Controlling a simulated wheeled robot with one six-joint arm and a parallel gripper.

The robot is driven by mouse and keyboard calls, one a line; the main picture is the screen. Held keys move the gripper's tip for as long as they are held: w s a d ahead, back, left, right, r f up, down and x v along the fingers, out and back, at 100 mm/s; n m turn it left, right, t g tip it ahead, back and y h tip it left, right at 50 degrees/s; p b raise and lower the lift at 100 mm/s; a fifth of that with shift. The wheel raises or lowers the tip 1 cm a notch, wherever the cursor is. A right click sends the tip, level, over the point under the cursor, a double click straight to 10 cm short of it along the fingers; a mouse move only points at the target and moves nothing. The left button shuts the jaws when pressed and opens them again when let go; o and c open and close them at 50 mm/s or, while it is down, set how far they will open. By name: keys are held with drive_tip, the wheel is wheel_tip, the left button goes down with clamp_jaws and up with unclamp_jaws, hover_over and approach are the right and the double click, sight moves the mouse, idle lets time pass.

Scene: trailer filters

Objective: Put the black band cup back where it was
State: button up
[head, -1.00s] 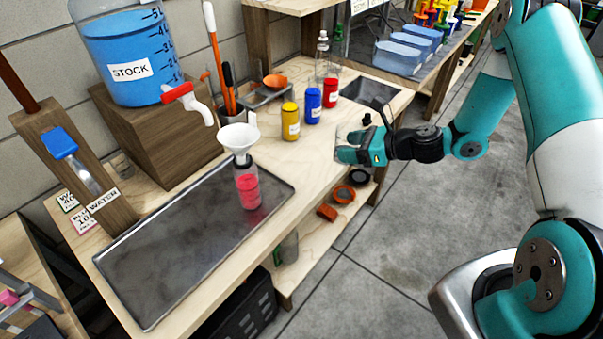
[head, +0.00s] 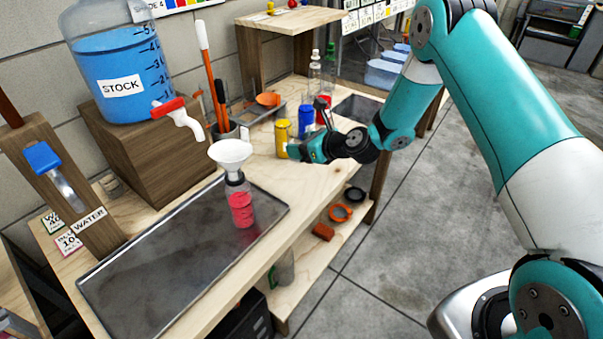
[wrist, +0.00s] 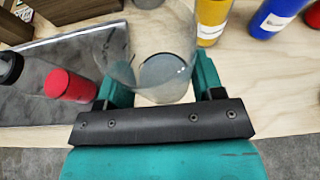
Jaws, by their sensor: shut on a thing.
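My gripper (head: 300,148) is over the workbench, just in front of the yellow jar (head: 282,138). In the wrist view, my gripper (wrist: 165,85) is shut on a clear, see-through cup (wrist: 160,40), with one teal finger on each side of it. The cup looks empty, and I see its round bottom between the fingers. A black band on it cannot be made out. In the head view the cup is mostly hidden by my gripper.
A bottle of pink liquid (head: 241,208) with a white funnel (head: 230,153) stands on the grey tray (head: 160,270). Blue (head: 306,122) and red jars stand behind my gripper. The STOCK tank (head: 115,70) and WATER tap post are at left. Bare bench lies between tray and jars.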

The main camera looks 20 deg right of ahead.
wheel_tip(320, 180, down, 10)
drive_tip(key=shift+f+p, duration=0.1)
drive_tip(key=shift+p, duration=0.4)
drive_tip(key=o, duration=1.1)
drive_tip(key=shift+f, duration=0.1)
drive_tip(key=shift+c, duration=0.2)
